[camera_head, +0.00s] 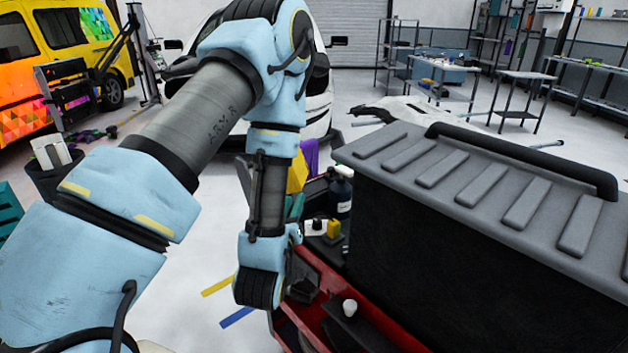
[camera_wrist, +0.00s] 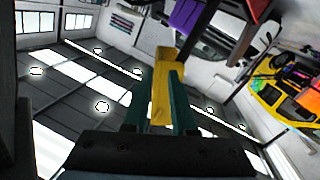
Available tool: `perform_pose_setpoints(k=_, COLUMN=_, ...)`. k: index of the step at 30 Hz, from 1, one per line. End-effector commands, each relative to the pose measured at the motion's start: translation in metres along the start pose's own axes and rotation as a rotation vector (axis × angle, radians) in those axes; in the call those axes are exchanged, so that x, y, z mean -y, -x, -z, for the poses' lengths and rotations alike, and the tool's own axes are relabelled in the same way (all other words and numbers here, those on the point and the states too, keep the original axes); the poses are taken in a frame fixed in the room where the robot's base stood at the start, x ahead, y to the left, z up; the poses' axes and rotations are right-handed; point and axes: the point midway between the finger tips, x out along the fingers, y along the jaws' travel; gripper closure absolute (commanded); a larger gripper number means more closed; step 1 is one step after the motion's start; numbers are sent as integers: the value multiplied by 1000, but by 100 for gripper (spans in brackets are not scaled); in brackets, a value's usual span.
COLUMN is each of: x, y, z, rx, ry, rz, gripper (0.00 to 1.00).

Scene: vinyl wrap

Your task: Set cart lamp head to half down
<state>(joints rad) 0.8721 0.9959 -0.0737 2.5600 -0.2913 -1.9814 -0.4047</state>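My gripper (camera_head: 295,204) is low over the red cart, below my forearm, partly hidden by my wrist in the head view. Its fingers point up, and the wrist view looks toward the ceiling. A yellow block-like piece (camera_head: 297,172) stands just above the teal fingers. In the wrist view this yellow piece (camera_wrist: 162,75) sits between both fingers (camera_wrist: 158,95), which appear closed on it. I cannot tell whether it is the cart lamp head; no other lamp head is clearly seen.
The red cart (camera_head: 370,335) holds a dark bottle (camera_head: 340,190), a small yellow bottle (camera_head: 333,228) and a white-topped item (camera_head: 350,307). A purple cloth (camera_head: 310,153) hangs behind. A large grey-lidded black box (camera_head: 450,250) stands close on the right. Open floor lies left.

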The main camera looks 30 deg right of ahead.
Motion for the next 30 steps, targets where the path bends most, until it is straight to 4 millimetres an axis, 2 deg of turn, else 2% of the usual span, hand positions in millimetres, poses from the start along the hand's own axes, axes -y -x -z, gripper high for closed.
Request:
perform_pose_setpoints(k=12, x=4, y=-11, z=-9, rx=14, ry=8, rz=14, gripper=75)
perform_pose_setpoints(k=23, x=2, y=-28, z=1, rx=-7, ry=3, rz=2, gripper=75)
perform_pose_setpoints(k=30, x=3, y=-41, z=-4, rx=-10, ry=1, rz=0, gripper=75)
